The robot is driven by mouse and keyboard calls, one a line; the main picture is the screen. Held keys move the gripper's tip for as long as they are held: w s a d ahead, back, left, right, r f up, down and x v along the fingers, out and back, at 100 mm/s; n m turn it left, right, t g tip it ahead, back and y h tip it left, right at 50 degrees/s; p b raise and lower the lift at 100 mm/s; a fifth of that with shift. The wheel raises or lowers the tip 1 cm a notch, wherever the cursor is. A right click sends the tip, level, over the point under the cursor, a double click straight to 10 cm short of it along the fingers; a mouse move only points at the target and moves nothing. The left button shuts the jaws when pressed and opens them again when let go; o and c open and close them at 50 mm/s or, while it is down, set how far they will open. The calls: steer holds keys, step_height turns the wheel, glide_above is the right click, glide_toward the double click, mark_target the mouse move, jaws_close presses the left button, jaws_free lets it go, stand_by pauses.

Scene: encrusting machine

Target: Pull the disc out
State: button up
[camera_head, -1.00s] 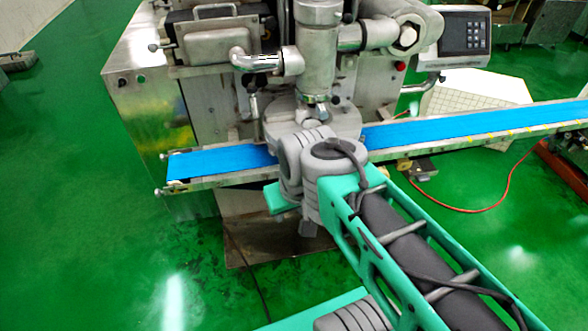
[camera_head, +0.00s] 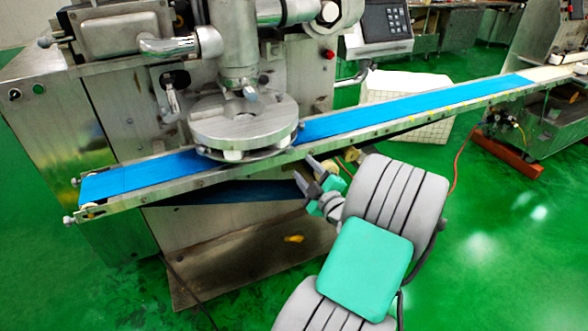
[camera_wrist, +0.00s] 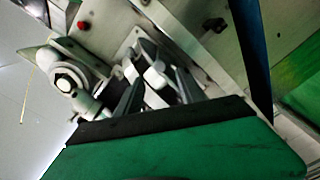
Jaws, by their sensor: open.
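The disc (camera_head: 243,122) is a thick, round, grey metal plate. In the head view it sits at the middle of the machine, over the blue belt and under the vertical metal column. A small post stands on its upper face, and a lower plate shows beneath its front edge. My gripper (camera_head: 308,173) is open, to the right of and lower than the disc, by the near edge of the conveyor and apart from the disc. In the wrist view my gripper (camera_wrist: 158,88) has its dark fingers spread, with a pale fitting seen between them. I cannot identify that fitting.
The blue conveyor belt (camera_head: 420,99) runs across the machine front. A control panel (camera_head: 384,22) is at the upper right. A white crate (camera_head: 408,122) stands behind the belt. A red hose (camera_head: 461,161) lies on the green floor, which is open at the lower right.

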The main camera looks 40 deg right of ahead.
mark_target(291, 152)
steer(key=p+x, duration=0.1)
steer(key=x, duration=0.6)
steer(key=shift+w+d+r+p, duration=0.1)
steer(key=shift+w+p, duration=0.2)
steer(key=shift+p, duration=0.05)
steer(key=shift+c, duration=0.2)
jaws_close()
stand_by(0.8)
